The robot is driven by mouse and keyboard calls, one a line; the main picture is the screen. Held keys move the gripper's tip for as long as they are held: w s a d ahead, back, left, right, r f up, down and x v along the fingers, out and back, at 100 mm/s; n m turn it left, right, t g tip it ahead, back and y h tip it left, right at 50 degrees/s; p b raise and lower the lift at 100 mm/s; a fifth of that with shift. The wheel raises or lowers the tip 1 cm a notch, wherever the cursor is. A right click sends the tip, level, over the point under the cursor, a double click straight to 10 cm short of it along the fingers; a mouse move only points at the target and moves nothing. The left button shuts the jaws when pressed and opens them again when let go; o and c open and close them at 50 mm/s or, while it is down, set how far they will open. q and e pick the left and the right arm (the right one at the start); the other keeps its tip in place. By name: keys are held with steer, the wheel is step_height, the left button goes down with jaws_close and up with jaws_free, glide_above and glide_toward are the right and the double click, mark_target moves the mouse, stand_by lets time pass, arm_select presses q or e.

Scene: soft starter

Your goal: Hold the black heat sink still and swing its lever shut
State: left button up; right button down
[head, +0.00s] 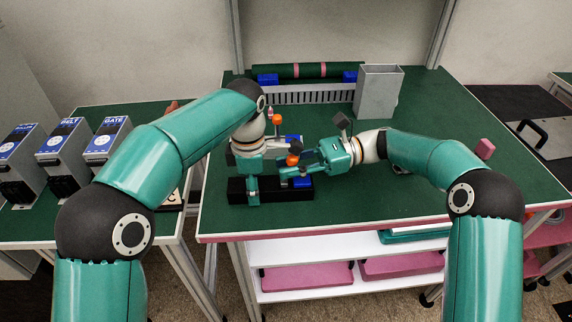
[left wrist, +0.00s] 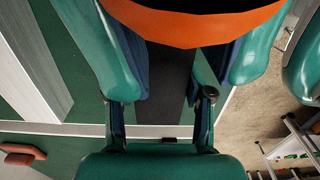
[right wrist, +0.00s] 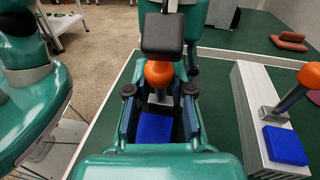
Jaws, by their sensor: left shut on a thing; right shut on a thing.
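The black heat sink (head: 284,193) lies at the near left of the green table, with a blue block (head: 303,182) at its right end. My left gripper (head: 253,198) points down and is shut on the heat sink, whose dark bar (left wrist: 165,90) runs between the fingers in the left wrist view. The lever's orange knob (head: 292,160) stands above the heat sink; it looms across the top of the left wrist view (left wrist: 200,30). My right gripper (head: 285,175) comes from the right and is shut on the lever's silver stem (right wrist: 159,98), below the knob. The lever's foot is partly hidden.
A grey heat sink (right wrist: 250,110) with its own orange-knobbed lever (head: 277,119) and blue block (right wrist: 285,145) lies just behind. A grey bin (head: 378,92) and a finned rail (head: 310,95) stand at the back. The table's right side is mostly clear.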

steer(key=shift+d+f+y, duration=0.15)
steer(key=shift+d+y, duration=0.2)
steer(key=shift+y, duration=0.65)
steer(key=c, duration=1)
jaws_free()
steer(key=shift+o, duration=0.2)
step_height(320, 180, up, 10)
steer(key=shift+f, duration=0.1)
steer(key=shift+c, duration=0.2)
